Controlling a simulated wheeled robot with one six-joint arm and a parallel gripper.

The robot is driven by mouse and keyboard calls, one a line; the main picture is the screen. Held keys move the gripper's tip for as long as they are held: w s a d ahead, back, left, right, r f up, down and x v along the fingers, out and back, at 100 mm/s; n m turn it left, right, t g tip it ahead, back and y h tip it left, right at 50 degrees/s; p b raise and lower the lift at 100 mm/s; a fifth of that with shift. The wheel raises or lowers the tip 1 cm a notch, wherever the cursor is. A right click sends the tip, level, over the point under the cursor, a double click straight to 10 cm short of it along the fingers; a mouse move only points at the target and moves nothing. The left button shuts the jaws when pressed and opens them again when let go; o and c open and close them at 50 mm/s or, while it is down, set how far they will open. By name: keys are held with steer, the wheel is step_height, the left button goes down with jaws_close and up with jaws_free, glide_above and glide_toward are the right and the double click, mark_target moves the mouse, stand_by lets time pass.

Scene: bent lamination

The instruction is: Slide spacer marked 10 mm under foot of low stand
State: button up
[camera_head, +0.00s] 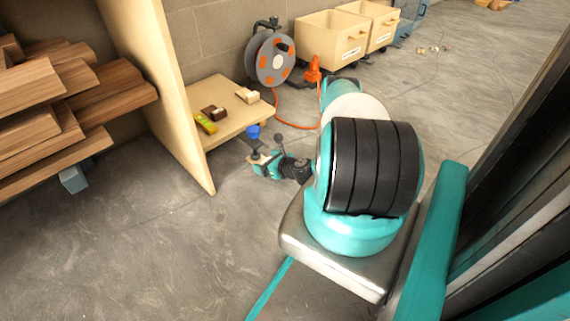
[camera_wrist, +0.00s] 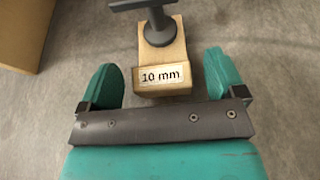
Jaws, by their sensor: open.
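The spacer (camera_wrist: 162,50) is a pale wooden block with a "10 mm" label on its near end. A dark round-based post with a crossbar (camera_wrist: 160,27) rises from its top; I cannot tell whether it is fixed there. My gripper (camera_wrist: 163,78) is open, one teal finger on each side of the spacer's labelled end, with gaps visible on both sides. In the head view my gripper (camera_head: 266,165) is low, near the floor, in front of the low wooden stand (camera_head: 228,128). The foot of the stand is not clearly visible.
Small items, including a yellow-green tool (camera_head: 206,124), lie on the stand. A blue cup-like thing (camera_head: 253,132) is at its front corner. A cable reel (camera_head: 271,60) with orange cord stands behind. Stacked planks (camera_head: 50,120) are at left. The floor at front left is clear.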

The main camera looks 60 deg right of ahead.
steer(key=p+v, duration=0.8)
steer(key=v, duration=0.6)
steer(key=shift+s+r, duration=0.2)
steer(key=shift+s, duration=0.1)
steer(key=shift+s+a+r, duration=0.1)
steer(key=shift+s+a, duration=0.1)
steer(key=shift+s, duration=0.35)
